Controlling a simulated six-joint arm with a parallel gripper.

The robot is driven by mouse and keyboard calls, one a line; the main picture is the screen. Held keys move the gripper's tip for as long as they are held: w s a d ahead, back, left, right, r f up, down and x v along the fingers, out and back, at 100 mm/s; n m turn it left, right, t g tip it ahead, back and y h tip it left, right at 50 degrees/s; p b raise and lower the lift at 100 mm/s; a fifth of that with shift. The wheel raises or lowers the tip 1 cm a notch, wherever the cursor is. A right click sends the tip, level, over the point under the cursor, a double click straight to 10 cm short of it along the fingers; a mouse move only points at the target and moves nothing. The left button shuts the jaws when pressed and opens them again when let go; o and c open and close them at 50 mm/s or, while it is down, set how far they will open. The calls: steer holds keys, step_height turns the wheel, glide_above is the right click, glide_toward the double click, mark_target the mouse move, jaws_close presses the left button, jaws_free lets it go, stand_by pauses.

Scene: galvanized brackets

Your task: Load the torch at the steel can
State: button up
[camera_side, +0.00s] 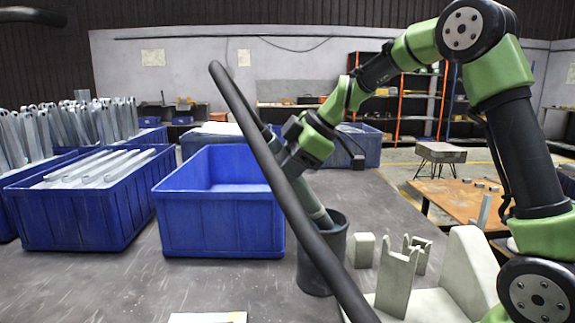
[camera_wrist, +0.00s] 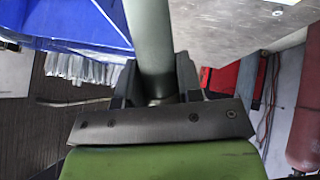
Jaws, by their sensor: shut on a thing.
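The torch (camera_side: 314,207) is a grey-green tube, tilted, with its lower end at the mouth of the steel can (camera_side: 338,258). The can is dark grey and stands upright on the table. The tube's lower end is hidden by the can's rim, and I cannot tell how deep it sits. My gripper (camera_side: 285,152) is shut on the upper part of the tube, above and left of the can. In the wrist view the tube (camera_wrist: 150,38) runs between the two dark fingers of my gripper (camera_wrist: 158,85). The can is not recognizable there.
A thick dark hose (camera_side: 262,150) crosses in front of my gripper and the can. An empty-looking blue bin (camera_side: 222,228) stands left of the can; another (camera_side: 80,222) holds galvanized brackets. Pale blocks and a notched fixture (camera_side: 397,282) stand close right of the can.

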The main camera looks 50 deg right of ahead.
steer(key=shift+r, duration=0.1)
steer(key=shift+r, duration=3.45)
steer(key=s+d+m+h, duration=0.25)
steer(key=s+m, duration=0.25)
steer(key=s, duration=0.3)
steer(key=w+a+n, duration=0.1)
steer(key=w, duration=0.1)
steer(key=w+r+t, duration=0.1)
steer(key=w, duration=0.2)
steer(key=w+a+n+t, duration=0.1)
steer(key=w, duration=0.2)
steer(key=shift+a+r+n, duration=0.15)
steer(key=shift+a+n, duration=0.15)
steer(key=shift+f, duration=2.9)
steer(key=shift+f, duration=1.25)
